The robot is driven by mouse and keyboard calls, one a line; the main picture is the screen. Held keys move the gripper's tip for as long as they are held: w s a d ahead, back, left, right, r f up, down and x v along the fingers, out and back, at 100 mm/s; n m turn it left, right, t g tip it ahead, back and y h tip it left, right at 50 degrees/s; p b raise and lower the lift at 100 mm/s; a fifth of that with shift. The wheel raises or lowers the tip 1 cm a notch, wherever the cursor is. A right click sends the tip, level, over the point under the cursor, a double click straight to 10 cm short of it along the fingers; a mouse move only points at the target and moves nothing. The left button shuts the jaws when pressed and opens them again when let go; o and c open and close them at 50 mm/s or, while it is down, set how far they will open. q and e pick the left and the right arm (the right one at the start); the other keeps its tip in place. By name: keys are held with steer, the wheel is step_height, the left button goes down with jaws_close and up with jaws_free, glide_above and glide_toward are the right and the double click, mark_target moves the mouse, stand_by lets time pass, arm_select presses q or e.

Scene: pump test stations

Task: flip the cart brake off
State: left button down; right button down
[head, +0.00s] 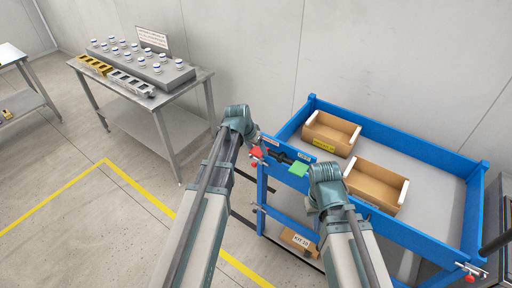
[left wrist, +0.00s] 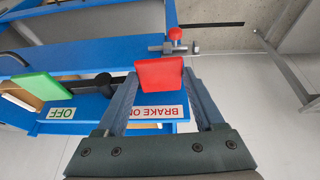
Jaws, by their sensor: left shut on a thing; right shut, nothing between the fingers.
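The blue cart (head: 400,237) stands at the right in the head view. Its brake has a red pad (left wrist: 158,74) beside a "BRAKE ON" label (left wrist: 158,113) and a green pad (left wrist: 38,87) beside an "OFF" label (left wrist: 61,114). In the head view the red pad (head: 257,152) is left of the green pad (head: 298,169). My left gripper (left wrist: 160,92) is shut on the red pad, one finger on each side. My right gripper (head: 322,172) is by the cart's near side, right of the green pad; its fingers are hard to make out.
Two cardboard bins (head: 331,133) (head: 376,184) sit on the cart's top. A red-knobbed pin (left wrist: 175,34) is just beyond the red pad. Open floor with yellow lines lies at the left.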

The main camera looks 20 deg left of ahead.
arm_select(q)
steer(key=shift+s+d+r+m+t+y+p, duration=0.15)
steer(key=shift+d+r+y+p, duration=0.1)
steer(key=shift+r+y, duration=0.2)
steer(key=shift+s+d+r+m+t+y+p, duration=0.15)
steer(key=shift+r+y+p, duration=0.1)
steer(key=shift+r+y, duration=0.2)
steer(key=shift+d+r+y, duration=0.25)
steer(key=shift+r+y, duration=0.15)
steer(key=shift+y, duration=0.3)
steer(key=shift+w, duration=0.1)
jaws_free()
steer(key=shift+r, duration=0.1)
steer(key=p+v, duration=1.2)
steer(key=v, duration=0.1)
steer(key=shift+s+r+p, duration=0.25)
steer(key=shift+s+p, duration=0.1)
steer(key=shift+s, duration=0.1)
steer(key=shift+d+f, duration=0.15)
